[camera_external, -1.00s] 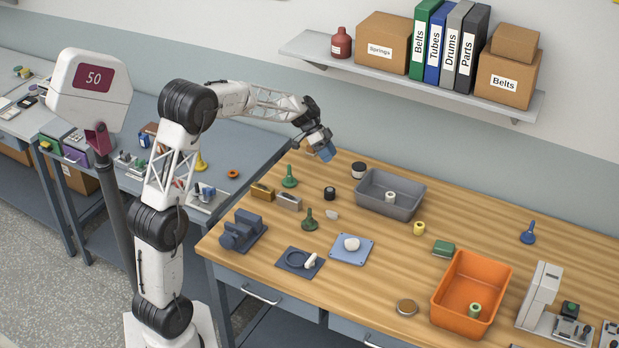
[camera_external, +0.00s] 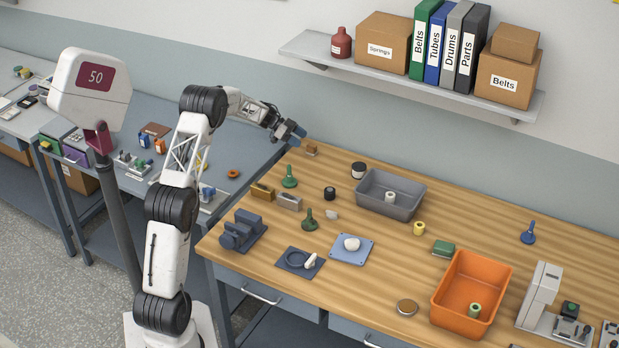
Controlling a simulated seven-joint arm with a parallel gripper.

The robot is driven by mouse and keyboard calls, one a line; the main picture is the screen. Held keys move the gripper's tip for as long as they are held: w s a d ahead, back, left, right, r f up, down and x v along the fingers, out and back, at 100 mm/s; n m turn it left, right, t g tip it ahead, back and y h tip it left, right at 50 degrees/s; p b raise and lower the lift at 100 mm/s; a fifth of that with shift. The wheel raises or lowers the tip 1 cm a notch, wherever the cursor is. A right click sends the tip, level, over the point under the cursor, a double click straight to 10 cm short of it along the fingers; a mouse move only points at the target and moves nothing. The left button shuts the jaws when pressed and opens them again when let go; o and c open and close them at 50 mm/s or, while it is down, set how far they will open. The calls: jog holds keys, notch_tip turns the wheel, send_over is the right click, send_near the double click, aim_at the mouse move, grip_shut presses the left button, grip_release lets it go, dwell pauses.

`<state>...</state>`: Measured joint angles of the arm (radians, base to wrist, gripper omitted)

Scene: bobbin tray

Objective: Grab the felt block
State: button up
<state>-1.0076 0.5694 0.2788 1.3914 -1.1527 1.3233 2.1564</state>
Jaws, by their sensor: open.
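My gripper (camera_external: 298,136) is at the back left of the wooden bench, above its edge, with its blue end pointing right and slightly down. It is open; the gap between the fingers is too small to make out. A small brown block (camera_external: 311,150) sits on the bench just right of and below the gripper, apart from it as far as I can tell. A green block (camera_external: 444,248) with a paler lower side lies left of the orange bin, far from the gripper. I cannot tell for sure from the picture which of these blocks is the felt one.
A grey tray (camera_external: 411,207) holds a pale bobbin; an orange bin (camera_external: 486,262) holds a green one. Green stamp-like pieces (camera_external: 289,178), a black-lidded jar (camera_external: 358,170) and a blue plate (camera_external: 361,258) stand on the bench. A wall shelf (camera_external: 400,78) hangs behind. The bench's middle right is fairly clear.

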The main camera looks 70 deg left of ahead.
aim_at(307, 146)
jog(key=a, duration=0.1)
jog(key=s+a+f, duration=0.1)
jog(key=shift+a+f, duration=0.2)
jog(key=shift+a, duration=0.2)
jog(key=shift+x, duration=1.3)
jog(key=shift+x, duration=2.6)
jog(key=shift+a+f, duration=0.1)
jog(key=shift+f, duration=0.1)
jog(key=c, duration=1.1)
